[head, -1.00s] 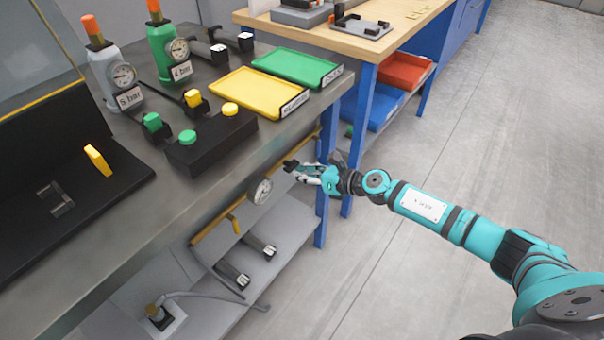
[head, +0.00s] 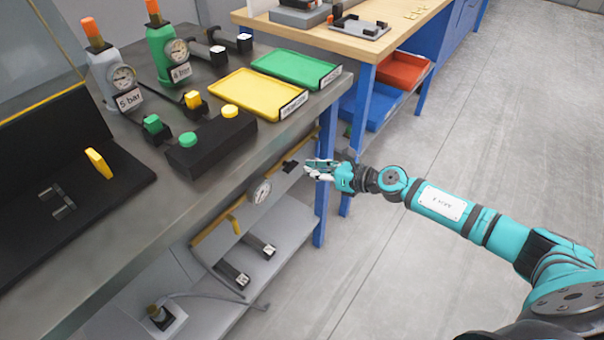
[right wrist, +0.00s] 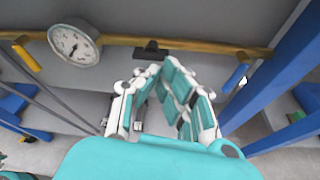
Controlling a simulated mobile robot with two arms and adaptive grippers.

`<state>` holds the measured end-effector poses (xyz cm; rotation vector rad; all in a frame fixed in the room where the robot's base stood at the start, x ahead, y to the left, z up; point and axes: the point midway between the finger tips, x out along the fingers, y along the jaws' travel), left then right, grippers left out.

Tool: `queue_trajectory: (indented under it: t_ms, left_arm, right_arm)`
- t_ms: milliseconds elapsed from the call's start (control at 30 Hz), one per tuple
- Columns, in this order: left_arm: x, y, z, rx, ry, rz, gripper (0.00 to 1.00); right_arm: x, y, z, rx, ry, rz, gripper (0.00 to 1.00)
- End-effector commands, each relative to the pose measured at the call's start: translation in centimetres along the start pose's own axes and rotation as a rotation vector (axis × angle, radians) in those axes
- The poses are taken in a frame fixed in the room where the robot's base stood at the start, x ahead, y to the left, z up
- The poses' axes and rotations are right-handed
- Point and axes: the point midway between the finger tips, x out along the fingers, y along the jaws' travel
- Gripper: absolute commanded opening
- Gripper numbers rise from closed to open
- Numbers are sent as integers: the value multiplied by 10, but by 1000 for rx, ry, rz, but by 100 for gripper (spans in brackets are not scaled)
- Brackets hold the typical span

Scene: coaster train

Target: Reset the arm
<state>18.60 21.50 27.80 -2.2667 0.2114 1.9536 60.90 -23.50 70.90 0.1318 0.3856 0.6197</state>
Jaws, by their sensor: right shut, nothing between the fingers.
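My right arm comes in from the right in the head view. My right gripper (head: 318,168) is beside the front edge of the grey workbench, near the blue table leg. It is shut and empty. In the right wrist view its fingers (right wrist: 160,75) lean together at the tips, facing the bench's underside with a brass pipe (right wrist: 190,43) and a round gauge (right wrist: 74,45). A small black handle (head: 290,167) sits on the pipe just left of the fingertips in the head view, apart from them. My left gripper is not in view.
The grey workbench (head: 120,240) holds a yellow tray (head: 255,92), a green tray (head: 293,66), a black button box (head: 212,143) and two bottles with gauges. A lower shelf (head: 275,240) juts out under it. A wooden table (head: 340,43) stands behind. The floor on the right (head: 480,130) is clear.

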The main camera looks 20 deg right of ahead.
Motion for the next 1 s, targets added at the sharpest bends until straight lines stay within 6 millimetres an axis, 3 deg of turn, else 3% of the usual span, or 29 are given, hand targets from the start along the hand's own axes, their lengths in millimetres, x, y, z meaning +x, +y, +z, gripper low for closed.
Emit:
queue_trajectory:
  t_ms: [200, 467, 567, 733, 867, 1000]
  left_arm:
    - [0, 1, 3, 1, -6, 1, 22]
    - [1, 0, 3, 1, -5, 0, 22]
    - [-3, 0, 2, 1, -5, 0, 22]
    - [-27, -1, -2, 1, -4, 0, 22]
    - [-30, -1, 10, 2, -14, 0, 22]
    - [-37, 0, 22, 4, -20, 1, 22]
  right_arm:
    - [-29, 1, -13, 9, 21, 5, 0]
    - [-39, 2, -15, 9, 25, 8, 0]
    - [-40, 2, -12, 9, 26, 8, 0]
    - [-48, 8, 10, 9, 26, 8, 0]
    - [-41, -18, -24, 364, -19, -92, 0]
    - [-46, -47, -76, 805, -85, -238, 0]
